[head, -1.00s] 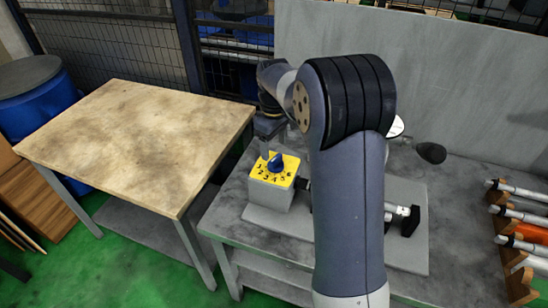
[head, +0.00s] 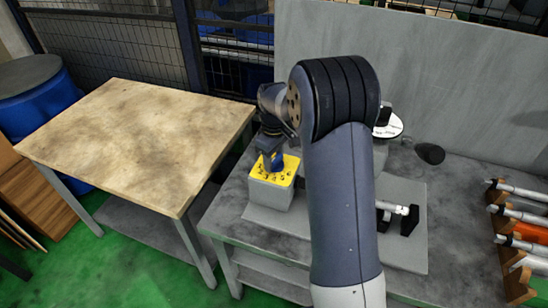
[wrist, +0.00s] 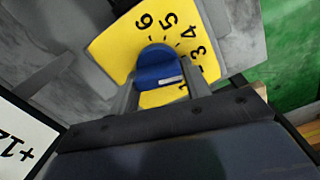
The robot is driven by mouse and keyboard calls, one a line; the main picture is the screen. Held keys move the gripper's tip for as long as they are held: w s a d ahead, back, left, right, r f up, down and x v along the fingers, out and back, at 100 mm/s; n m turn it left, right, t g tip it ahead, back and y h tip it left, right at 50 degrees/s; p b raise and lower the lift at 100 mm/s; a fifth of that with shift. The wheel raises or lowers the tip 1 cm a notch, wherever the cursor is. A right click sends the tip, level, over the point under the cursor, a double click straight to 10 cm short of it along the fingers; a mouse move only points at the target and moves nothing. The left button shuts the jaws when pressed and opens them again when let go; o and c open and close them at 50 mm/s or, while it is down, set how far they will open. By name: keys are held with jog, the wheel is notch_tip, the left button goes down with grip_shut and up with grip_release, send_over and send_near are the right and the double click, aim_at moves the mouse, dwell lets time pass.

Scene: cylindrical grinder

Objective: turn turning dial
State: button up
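The turning dial is a blue knob (wrist: 158,70) on a yellow number plate (wrist: 110,50) with black numerals. In the head view the yellow plate (head: 264,178) tops a grey box on the bench, and the blue knob is mostly hidden by my gripper (head: 272,160). In the wrist view my gripper (wrist: 160,82) has one finger on each side of the knob. The fingertips are at its sides, with no clear gap; I cannot tell whether they press on it. A white mark shows on the knob's near side.
The grey bench (head: 215,215) carries the machine, with a white disc (head: 392,128) and a dark knob (head: 430,153). A rack of rods (head: 505,240) stands at the right. A bare wooden-topped table (head: 130,140) is at the left. A grey panel (head: 430,80) stands behind.

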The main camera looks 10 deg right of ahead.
jog(key=c, duration=0.4)
jog(key=shift+c, duration=0.2)
jog(key=shift+m, duration=0.3)
jog(key=shift+w+d+m, duration=0.1)
jog(key=shift+d+m, duration=0.05)
jog(key=shift+m, duration=2.45)
jog(key=o, duration=0.9)
jog(key=shift+o, duration=0.2)
jog(key=shift+r, duration=0.15)
